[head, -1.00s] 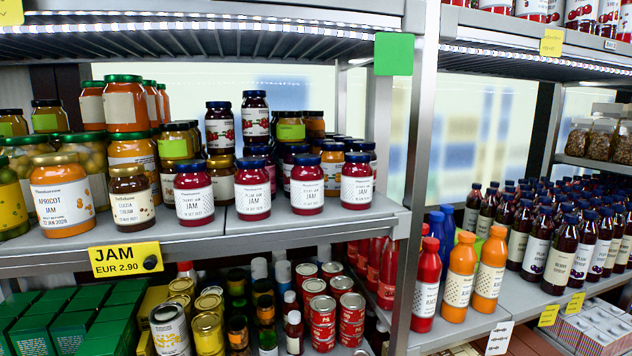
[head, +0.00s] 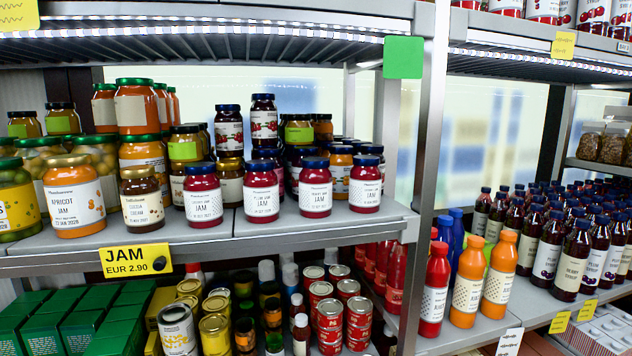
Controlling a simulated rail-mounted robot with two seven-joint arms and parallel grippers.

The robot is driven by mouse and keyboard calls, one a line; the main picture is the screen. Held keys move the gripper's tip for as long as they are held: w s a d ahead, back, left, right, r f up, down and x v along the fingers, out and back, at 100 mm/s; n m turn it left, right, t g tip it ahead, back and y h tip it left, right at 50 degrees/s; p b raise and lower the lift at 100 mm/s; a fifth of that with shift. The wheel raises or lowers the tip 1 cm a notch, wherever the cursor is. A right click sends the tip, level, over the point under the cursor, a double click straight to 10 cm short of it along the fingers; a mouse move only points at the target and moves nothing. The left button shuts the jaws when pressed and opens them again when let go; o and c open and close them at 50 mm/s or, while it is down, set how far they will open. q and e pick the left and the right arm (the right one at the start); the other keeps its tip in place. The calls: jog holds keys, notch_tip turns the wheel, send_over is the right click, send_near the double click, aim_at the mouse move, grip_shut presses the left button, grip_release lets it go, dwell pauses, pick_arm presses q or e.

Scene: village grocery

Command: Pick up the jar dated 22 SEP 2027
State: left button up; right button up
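Four red jam jars with blue lids and white labels stand upright in the front row of the middle shelf: a first jar (head: 203,197), a second (head: 261,194), a third (head: 315,190) and a fourth (head: 365,186). Small date lines are printed on their labels, but they are too small for me to read surely. Left of them stand a cocoa cream jar (head: 142,200) and a larger orange apricot jam jar (head: 74,198), whose date seems to be in January 2028. No jar is held. Neither of my grippers is in view.
More jars stand stacked close behind the front row. The shelf (head: 300,229) has a bare front strip with a jam price tag (head: 136,260). A metal upright (head: 424,170) bounds it on the right, with bottles beyond. Another shelf (head: 230,38) hangs above.

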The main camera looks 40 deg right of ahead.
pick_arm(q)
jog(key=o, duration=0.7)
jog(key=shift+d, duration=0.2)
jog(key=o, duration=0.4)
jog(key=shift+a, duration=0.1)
